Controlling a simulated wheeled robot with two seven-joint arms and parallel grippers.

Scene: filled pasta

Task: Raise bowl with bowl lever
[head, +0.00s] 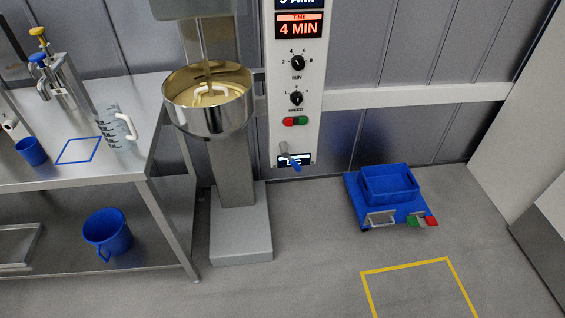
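The steel mixing bowl (211,112) hangs on the mixer's stand in the head view, with a pale mixing tool reaching down into it. The bowl lever (290,158) is a small handle with a blue grip low on the white control panel, to the right of the bowl. It sticks out in front of a small dark display and points down and to the right. Neither of my grippers is in view.
The panel (297,80) shows "4 MIN" above two knobs. A steel table (130,165) with a measuring jug (115,130) stands left of the mixer. A blue cart (408,212) carries a blue crate (388,187) at right. A yellow floor outline (411,267) encloses bare floor.

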